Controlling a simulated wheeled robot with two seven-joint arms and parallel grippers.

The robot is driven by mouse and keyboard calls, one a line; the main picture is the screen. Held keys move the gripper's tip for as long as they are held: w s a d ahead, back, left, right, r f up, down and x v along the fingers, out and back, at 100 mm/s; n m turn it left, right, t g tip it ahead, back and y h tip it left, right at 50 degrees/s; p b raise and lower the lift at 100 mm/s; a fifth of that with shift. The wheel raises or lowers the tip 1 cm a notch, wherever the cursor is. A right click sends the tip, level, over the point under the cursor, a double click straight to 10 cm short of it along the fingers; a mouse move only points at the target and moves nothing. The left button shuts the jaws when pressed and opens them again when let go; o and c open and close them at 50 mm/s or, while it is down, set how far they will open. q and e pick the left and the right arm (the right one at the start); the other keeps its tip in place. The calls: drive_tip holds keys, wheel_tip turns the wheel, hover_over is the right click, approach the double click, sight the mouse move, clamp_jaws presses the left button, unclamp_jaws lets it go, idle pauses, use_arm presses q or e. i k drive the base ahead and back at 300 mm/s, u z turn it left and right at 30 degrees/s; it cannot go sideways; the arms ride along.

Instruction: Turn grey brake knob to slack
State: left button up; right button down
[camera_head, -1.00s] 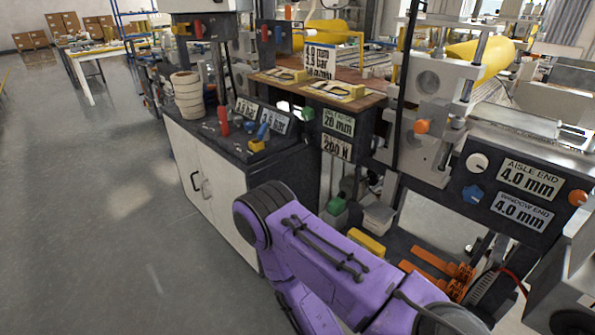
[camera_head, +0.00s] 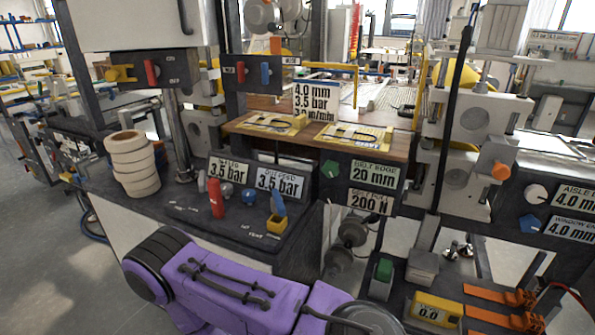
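A small grey knob (camera_head: 201,181) stands on the dark control console (camera_head: 185,209), just behind and left of a red knob (camera_head: 216,198). It is small and partly crowded, so I cannot read its setting or confirm that it is the brake knob. A blue knob (camera_head: 248,194) and a blue-and-yellow part (camera_head: 277,213) stand to its right on the console. One of my purple arms crosses the bottom of the view in front of the console. Neither of my grippers shows.
A stack of cream rolls (camera_head: 134,165) stands left of the knobs. Two 3.5 bar displays (camera_head: 281,180) stand behind them. A wooden table (camera_head: 300,136) with yellow-framed items is further back. On the right is a panel with a white knob (camera_head: 536,193). Grey floor is open at the left.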

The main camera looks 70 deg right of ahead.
sight(333, 273)
drive_tip(key=u, duration=0.1)
drive_tip(key=i, duration=0.25)
drive_tip(key=z, duration=2.5)
drive_tip(key=k, duration=0.15)
drive_tip(key=z, duration=1.05)
